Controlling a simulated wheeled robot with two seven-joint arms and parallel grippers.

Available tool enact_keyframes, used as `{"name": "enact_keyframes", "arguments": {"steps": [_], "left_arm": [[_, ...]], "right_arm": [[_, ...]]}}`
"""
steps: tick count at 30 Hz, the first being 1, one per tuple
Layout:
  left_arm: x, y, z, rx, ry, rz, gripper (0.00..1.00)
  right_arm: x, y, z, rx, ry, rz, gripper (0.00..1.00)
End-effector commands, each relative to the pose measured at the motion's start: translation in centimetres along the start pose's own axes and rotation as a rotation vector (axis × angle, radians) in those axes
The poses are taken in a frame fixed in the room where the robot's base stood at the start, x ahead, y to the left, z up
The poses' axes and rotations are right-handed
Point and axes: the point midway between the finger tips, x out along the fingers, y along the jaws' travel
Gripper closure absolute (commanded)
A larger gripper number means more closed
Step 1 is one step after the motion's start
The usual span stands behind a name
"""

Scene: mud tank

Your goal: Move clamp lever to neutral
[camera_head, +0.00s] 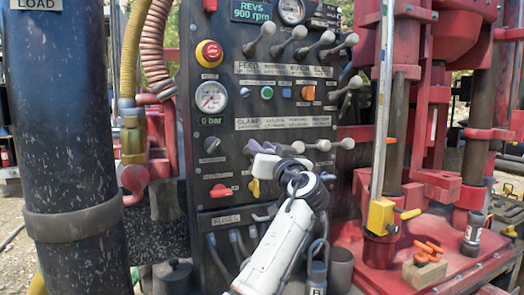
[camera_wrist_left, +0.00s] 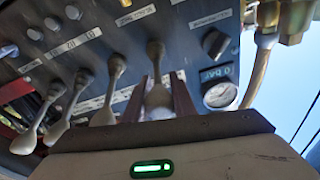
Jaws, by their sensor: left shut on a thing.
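The clamp lever (camera_wrist_left: 157,97) is a grey lever with a rounded knob, at the end of the lower lever row nearest the pressure gauge. In the left wrist view it stands between the two fingers of my left gripper (camera_wrist_left: 160,100), which is shut on it. In the head view my left gripper (camera_head: 268,158) is at the left end of the row under the CLAMP label (camera_head: 283,123). The gripper largely hides the lever there, so its exact tilt is hard to tell. My right gripper is not in view.
Neighbouring levers (camera_head: 323,146) stick out just right of my gripper. An upper lever row (camera_head: 298,34), a red emergency button (camera_head: 209,54) and the gauge (camera_head: 211,97) are on the same panel. A black cylinder (camera_head: 75,140) stands left, a red rig frame (camera_head: 440,188) right.

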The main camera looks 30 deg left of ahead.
Motion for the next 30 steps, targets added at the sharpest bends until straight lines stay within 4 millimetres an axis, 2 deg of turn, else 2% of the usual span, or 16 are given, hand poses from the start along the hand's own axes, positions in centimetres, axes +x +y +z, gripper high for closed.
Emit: {"name": "enact_keyframes", "arguments": {"steps": [22,23,24,26,30], "left_arm": [[0.14,-0.21,-0.27,0.0,0.007,-0.003,1.0],[0.14,-0.21,-0.27,0.0,0.007,-0.003,0.73],[0.13,-0.2,-0.26,0.0,0.007,-0.003,0.66],[0.11,-0.17,-0.21,0.0,0.005,-0.003,0.58],[0.07,-0.11,-0.1,0.0,0.003,-0.002,0.58]], "right_arm": [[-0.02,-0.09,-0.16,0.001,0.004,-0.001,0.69],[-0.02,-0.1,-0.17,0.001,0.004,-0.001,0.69],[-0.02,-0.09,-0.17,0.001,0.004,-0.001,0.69],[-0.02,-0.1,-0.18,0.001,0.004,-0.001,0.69],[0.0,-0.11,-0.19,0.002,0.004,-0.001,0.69]]}}
